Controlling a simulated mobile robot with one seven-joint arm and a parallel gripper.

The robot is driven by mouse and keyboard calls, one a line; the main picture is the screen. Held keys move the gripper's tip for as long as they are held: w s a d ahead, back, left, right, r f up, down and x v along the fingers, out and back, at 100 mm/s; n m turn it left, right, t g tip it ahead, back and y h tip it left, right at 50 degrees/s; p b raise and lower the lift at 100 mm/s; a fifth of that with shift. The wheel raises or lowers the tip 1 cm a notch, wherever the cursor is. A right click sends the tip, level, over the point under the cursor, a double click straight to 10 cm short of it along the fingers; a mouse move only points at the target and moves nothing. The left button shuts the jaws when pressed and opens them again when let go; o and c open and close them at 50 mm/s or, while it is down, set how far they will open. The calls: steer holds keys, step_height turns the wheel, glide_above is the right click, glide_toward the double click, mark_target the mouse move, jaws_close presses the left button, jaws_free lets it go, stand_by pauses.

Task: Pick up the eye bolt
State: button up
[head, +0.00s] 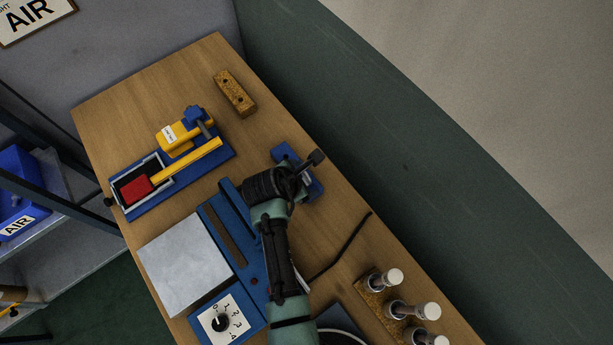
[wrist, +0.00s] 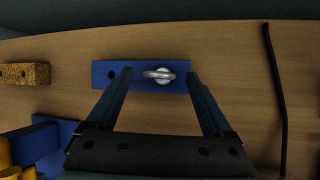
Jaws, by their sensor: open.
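The eye bolt (wrist: 159,75) is a silver ring-shaped piece on a blue block (wrist: 101,82) in the wrist view. It sits right of the block's middle, and a dark hole shows to its left. My gripper (wrist: 158,78) is open, with one finger to the left and one to the right of the eye bolt, apart from it. How high the fingertips are above the block is hard to tell. In the head view my gripper (head: 299,178) is over the blue block (head: 282,151) and hides the eye bolt.
A cork block with holes (head: 235,93) and a blue-and-yellow fixture (head: 186,140) lie to the left. A dial panel (head: 222,321) and grey plate (head: 185,264) are nearer. A black cable (head: 343,248) and capped vials (head: 399,308) are to the right.

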steer(key=shift+c, duration=0.3)
jaws_close()
steer(key=shift+r, duration=0.15)
step_height(320, 180, up, 10)
steer(key=shift+b, duration=0.35)
steer(key=c, duration=0.5)
jaws_free()
steer(key=shift+c, duration=0.2)
steer(key=c, duration=0.7)
